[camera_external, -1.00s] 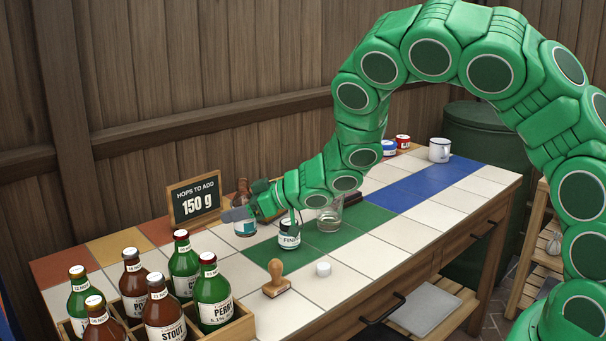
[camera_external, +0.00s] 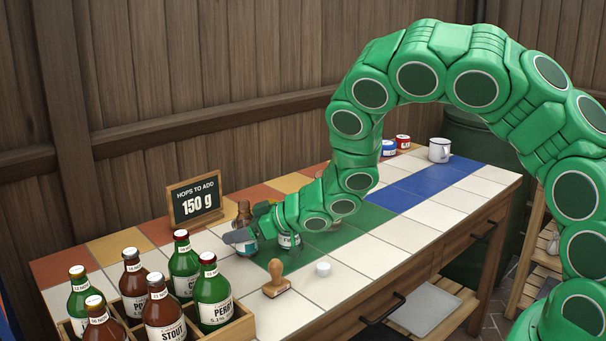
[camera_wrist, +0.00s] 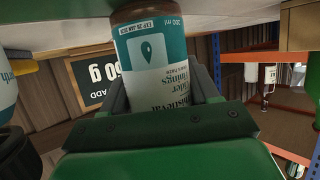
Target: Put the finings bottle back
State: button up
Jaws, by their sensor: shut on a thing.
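The finings bottle (camera_wrist: 160,60) is brown with a teal and white label reading "Cider Finings". It stands between the two fingers of my gripper (camera_wrist: 163,95), which is shut on it. In the external view the bottle's brown neck (camera_external: 244,210) shows above my gripper (camera_external: 241,238), over the tiles near the green patch. I cannot tell whether its base touches the table. Part of its label is hidden by the fingers.
A small jar (camera_external: 287,241) is close to the right of my gripper, partly hidden by my arm. The hops sign (camera_external: 194,201) stands behind. A crate of bottles (camera_external: 238,329), a wooden stamp (camera_external: 276,281) and a white cap (camera_external: 323,269) are in front.

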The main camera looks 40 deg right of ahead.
jog(key=shift+f, duration=0.1)
jog(key=o, duration=1.2)
jog(key=v, duration=1.2)
jog(key=shift+d, duration=0.1)
